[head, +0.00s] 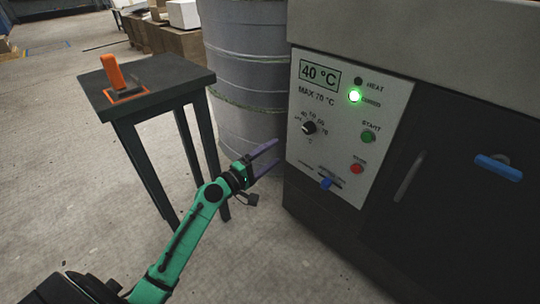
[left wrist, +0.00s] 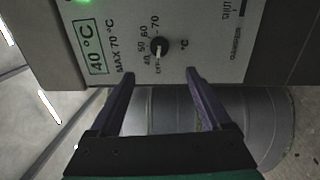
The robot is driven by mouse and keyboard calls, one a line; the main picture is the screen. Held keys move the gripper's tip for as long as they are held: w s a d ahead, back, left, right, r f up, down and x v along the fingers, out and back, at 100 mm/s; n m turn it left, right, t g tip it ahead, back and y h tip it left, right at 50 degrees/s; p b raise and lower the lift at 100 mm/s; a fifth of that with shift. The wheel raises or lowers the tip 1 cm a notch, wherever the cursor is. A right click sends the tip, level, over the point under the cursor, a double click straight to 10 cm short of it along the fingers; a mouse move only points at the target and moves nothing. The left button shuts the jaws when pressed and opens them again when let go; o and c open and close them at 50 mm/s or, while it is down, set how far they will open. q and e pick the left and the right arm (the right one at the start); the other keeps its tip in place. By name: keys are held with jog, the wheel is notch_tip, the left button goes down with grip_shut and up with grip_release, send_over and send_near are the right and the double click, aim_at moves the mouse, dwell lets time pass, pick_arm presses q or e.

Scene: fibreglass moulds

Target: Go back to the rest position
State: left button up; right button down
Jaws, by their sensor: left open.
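My left gripper (head: 266,160) is at the end of the green arm in the head view, open and empty, to the left of the oven's control panel (head: 345,125). In the left wrist view its two purple fingers (left wrist: 157,88) are spread apart below the temperature knob (left wrist: 159,47), with nothing between them. The knob also shows in the head view (head: 309,128). The panel's display reads 40 °C and a green light (head: 354,96) is lit. The fingers look apart from the panel. My right gripper is not in view.
A dark small table (head: 165,76) with an orange-handled item (head: 113,72) stands at the left. A large grey drum (head: 248,60) stands behind my gripper. The oven (head: 455,120) has a blue handle piece (head: 498,167) at the right. Floor at the lower left and front is clear.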

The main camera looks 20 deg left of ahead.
pick_arm(q)
jog(key=shift+s+a, duration=0.1)
jog(key=shift+s, duration=0.15)
